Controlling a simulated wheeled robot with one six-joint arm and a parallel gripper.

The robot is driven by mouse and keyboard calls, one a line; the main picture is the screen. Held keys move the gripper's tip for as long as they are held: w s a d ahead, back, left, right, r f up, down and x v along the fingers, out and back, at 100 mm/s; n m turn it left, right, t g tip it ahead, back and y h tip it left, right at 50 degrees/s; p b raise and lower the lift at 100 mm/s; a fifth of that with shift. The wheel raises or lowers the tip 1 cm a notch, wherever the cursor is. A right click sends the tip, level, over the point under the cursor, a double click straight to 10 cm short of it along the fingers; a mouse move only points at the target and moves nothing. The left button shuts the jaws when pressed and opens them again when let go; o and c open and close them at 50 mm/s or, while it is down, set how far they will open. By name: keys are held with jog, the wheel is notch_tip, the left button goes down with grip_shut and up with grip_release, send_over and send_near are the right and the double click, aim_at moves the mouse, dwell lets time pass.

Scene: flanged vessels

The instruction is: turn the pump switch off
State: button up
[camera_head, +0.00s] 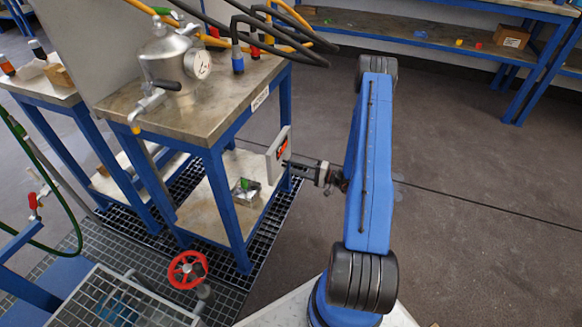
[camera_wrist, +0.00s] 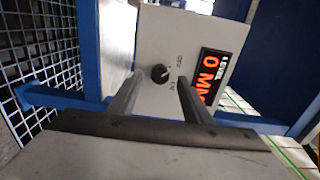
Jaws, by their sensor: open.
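The pump switch is a small black rotary knob (camera_wrist: 159,73) on a light grey panel (camera_wrist: 175,40) in the wrist view. Faint lettering sits above right and below the knob; I cannot read its position for certain. In the head view the panel (camera_head: 277,155) is mounted at the right side of the blue-legged bench, and its knob is too small to make out. My gripper (camera_head: 287,163) points at the panel from the right. In the wrist view my gripper (camera_wrist: 155,85) is open, its two fingers either side of and below the knob, with nothing between them.
A display with orange characters (camera_wrist: 213,70) is beside the knob. The bench (camera_head: 205,120) carries a metal vessel with a gauge (camera_head: 198,65). A small metal box (camera_head: 246,191) sits on the lower shelf. A red handwheel (camera_head: 187,269) stands in front. The floor at right is clear.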

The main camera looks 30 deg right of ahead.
jog(key=v, duration=1.4)
jog(key=shift+s+d, duration=0.15)
jog(key=shift+s, duration=0.05)
jog(key=s+a+r+n+g+y, duration=0.15)
jog(key=a+r+n+g, duration=0.25)
jog(key=a+r+g, duration=0.55)
jog(key=s+a+r+n+g+h, duration=0.15)
jog(key=a+r+n+g, duration=0.25)
jog(key=a+r, duration=1.05)
jog(key=s+a+r+n+t+h, duration=0.1)
jog(key=s+r+h, duration=0.4)
jog(key=s+r, duration=0.5)
jog(key=s+a+r+n+t+h, duration=0.1)
jog(key=s+a+r+t+h, duration=0.2)
jog(key=s+r+h, duration=0.3)
jog(key=shift+s+a+r, duration=0.5)
jog(key=shift+s+r, duration=1.65)
jog(key=shift+s, duration=1.3)
